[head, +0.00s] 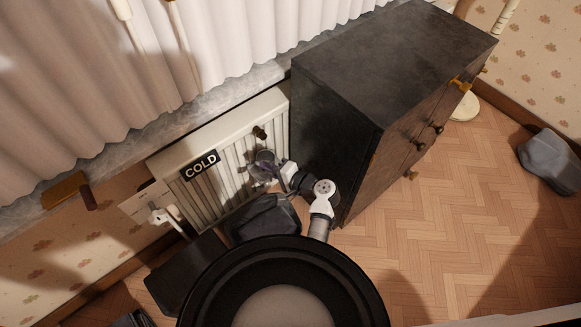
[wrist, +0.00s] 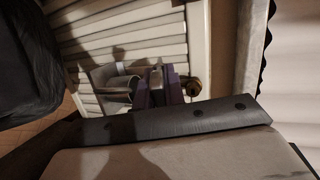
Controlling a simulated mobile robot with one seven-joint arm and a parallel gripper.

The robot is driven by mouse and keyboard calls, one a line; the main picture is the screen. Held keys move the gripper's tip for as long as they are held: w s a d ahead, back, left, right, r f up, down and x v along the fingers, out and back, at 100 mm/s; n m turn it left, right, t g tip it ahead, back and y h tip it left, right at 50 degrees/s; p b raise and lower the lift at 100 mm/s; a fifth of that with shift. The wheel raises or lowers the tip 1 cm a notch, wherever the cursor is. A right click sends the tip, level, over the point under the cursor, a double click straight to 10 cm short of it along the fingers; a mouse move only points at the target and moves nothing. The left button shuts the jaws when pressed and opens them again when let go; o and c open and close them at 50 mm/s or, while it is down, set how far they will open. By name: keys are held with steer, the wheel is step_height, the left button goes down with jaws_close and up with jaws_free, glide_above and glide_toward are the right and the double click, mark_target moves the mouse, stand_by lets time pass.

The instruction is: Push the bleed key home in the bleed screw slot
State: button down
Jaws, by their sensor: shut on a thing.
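The white radiator (head: 232,165) stands against the wall under the window and bears a "COLD" label (head: 201,165). A dark brass fitting (head: 260,132) sits near its upper right end; the wrist view shows a round brass fitting (wrist: 192,87) just right of my fingers. My gripper (head: 266,166) reaches in close to the radiator's ribs. In the wrist view my gripper (wrist: 157,82) has purple-grey fingers shut around a small pale piece, probably the bleed key (wrist: 156,76). The key's tip and the screw slot are hidden, so I cannot tell whether they touch.
A grey, cup-like object (wrist: 118,85) is beside the fingers. A dark cabinet (head: 338,135) stands close on the right of the radiator. Dark bags or boxes (head: 187,272) lie on the floor below it. White curtains (head: 150,60) hang above. Parquet floor (head: 450,190) is open at the right.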

steer(key=d+r+m+t+h+b, duration=0.1)
steer(key=d+r+m+t, duration=0.1)
steer(key=d+t, duration=0.3)
steer(key=shift+d+r+m, duration=0.25)
steer(key=shift+d+m, duration=0.25)
steer(key=shift+d, duration=0.25)
steer(key=shift+s, duration=0.1)
steer(key=b+x, duration=0.1)
steer(key=x, duration=0.4)
steer(key=shift+w+a+r, duration=0.1)
steer(key=shift+w, duration=0.15)
steer(key=shift+w+a, duration=0.1)
steer(key=shift+w+a, duration=0.3)
steer(key=shift+w, duration=0.1)
steer(key=shift+x, duration=1.1)
stand_by(1.9)
